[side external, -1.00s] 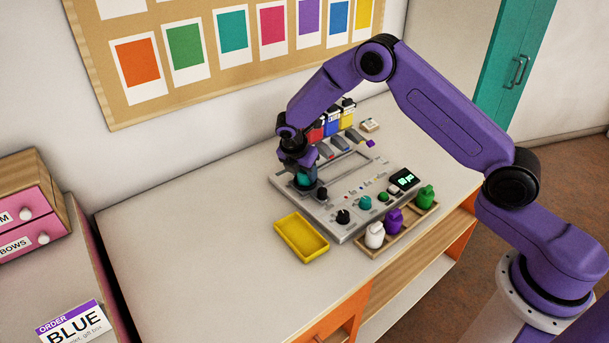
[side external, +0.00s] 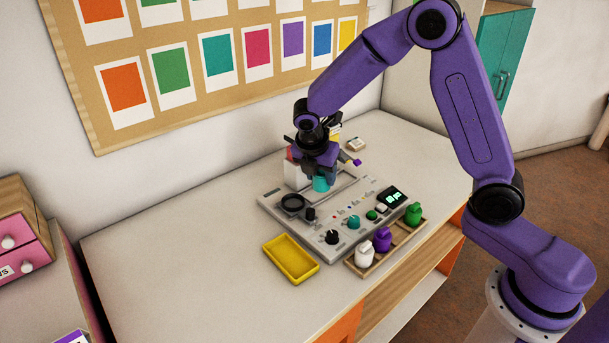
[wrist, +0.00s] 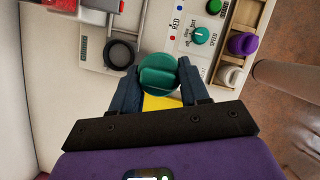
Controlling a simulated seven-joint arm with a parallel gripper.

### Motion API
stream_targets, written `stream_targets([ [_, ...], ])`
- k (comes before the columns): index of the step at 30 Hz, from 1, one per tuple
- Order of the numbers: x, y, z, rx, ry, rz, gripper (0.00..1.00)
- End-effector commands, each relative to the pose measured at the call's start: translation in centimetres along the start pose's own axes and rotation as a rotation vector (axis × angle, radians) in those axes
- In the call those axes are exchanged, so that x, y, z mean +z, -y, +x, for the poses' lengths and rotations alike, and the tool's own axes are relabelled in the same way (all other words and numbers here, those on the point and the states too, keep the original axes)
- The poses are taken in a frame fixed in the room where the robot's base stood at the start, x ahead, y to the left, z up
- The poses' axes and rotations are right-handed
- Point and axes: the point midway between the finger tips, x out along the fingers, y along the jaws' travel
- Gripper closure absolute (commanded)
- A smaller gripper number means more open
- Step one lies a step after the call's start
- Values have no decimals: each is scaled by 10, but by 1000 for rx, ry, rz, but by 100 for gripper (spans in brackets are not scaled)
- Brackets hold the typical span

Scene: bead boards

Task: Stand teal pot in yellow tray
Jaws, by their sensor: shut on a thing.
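The teal pot (side external: 321,184) is held in my gripper (side external: 320,174), above the grey board. In the wrist view the round teal pot (wrist: 159,74) with its raised grip sits between the two dark fingers (wrist: 160,83), which are shut on it. The yellow tray (side external: 291,260) is empty and lies on the table in front of the board, lower left of the pot in the side view. In the wrist view part of the tray (wrist: 161,102) shows behind the pot and fingers; the rest is hidden.
The grey board (side external: 272,205) has a dark, empty round well (side external: 293,202), black knobs, a teal knob (side external: 353,222) and a display. A wooden rack (side external: 394,245) with white, purple and green pots stands at its front. The table left of the tray is clear.

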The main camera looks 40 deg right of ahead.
Motion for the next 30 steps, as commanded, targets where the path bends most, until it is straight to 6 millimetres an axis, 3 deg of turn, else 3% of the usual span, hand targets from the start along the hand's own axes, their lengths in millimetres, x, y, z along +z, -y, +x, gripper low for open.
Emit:
stream_targets([
  [6,-3,27,-16,3,0,0,87],
  [14,-15,42,-22,-19,-2,46,87],
  [30,-113,103,-36,-280,2,672,87],
])
